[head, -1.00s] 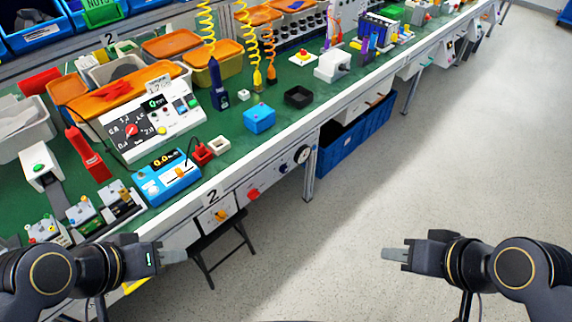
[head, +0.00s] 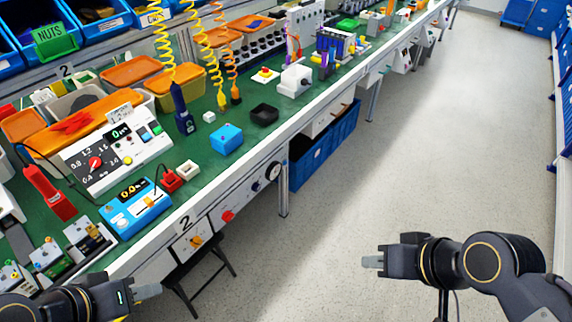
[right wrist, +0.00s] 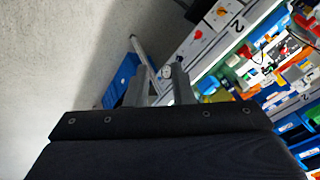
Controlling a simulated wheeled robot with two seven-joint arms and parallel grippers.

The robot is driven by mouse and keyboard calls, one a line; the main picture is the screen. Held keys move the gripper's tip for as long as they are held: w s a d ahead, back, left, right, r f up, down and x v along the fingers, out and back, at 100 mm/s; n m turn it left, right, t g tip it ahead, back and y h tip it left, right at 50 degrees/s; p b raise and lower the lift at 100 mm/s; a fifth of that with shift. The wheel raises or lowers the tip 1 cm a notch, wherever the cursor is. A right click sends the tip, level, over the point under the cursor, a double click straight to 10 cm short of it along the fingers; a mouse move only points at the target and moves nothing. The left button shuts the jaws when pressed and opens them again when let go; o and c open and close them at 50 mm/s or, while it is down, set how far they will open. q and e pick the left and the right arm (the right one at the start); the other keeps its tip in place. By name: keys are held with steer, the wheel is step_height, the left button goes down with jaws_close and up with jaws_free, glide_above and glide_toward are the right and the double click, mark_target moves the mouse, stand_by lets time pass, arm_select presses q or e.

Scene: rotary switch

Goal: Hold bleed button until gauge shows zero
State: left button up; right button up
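A round gauge (head: 273,171) with a white face is on the front panel under the bench edge; its reading is too small to tell. I cannot tell which is the bleed button. My left gripper (head: 148,291) is low at the left, apart from the panel; its finger gap does not show. My right gripper (head: 372,262) is over the floor, right of the panel. The right wrist view shows its fingers apart and empty (right wrist: 161,88).
The green bench (head: 208,150) holds a control box (head: 117,151), a blue meter (head: 135,207), a blue box (head: 226,138) and several trays. A black stool (head: 203,275) stands under the panel. A blue crate (head: 325,149) is below the bench. The floor at right is clear.

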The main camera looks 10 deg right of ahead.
jaws_close()
stand_by(1.4)
